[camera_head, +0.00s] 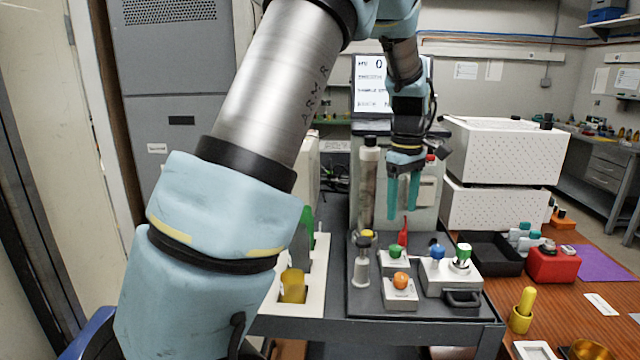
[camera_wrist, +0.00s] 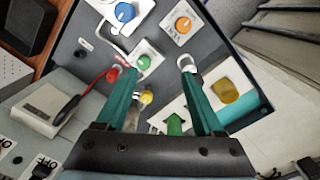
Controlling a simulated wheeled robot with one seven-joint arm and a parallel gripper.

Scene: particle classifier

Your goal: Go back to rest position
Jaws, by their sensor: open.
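My gripper (camera_head: 404,196) hangs pointing down above the grey instrument deck (camera_head: 365,300) in the head view, its two teal fingers apart. In the wrist view the fingers (camera_wrist: 160,78) are spread, with nothing held between them. Below stand boxes with an orange knob (camera_head: 401,281), a green knob (camera_head: 396,251), a blue knob (camera_head: 437,252) and a green-topped white knob (camera_head: 463,256). The fingers are clear of these knobs.
A white rack (camera_head: 314,290) with a yellow piece (camera_head: 293,286) is left of the deck. A black tray (camera_head: 490,252), a red box (camera_head: 552,265) and a yellow pestle-like object (camera_head: 523,310) stand to the right. White perforated boxes (camera_head: 505,152) and a clear cylinder (camera_head: 367,185) stand behind.

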